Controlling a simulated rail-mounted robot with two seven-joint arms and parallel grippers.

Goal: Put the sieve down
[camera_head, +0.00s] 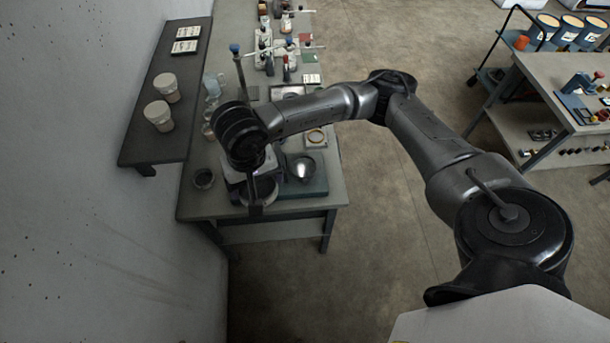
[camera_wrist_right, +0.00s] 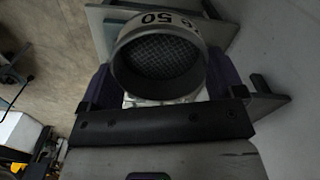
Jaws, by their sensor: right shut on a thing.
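The sieve (camera_wrist_right: 158,58) is a round grey cup with a dark mesh and a pale rim band marked "50". In the right wrist view it sits between the two fingers of my right gripper (camera_wrist_right: 160,85), which is shut on it. In the head view my right gripper (camera_head: 254,193) is over the near end of the bench, left of a teal board. The sieve there (camera_head: 262,189) is mostly hidden by my wrist. I cannot tell whether the sieve touches anything below it. My left gripper is not in view.
A wall shelf (camera_head: 150,140) holds two pale jars. Glassware crowds the bench's far part.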

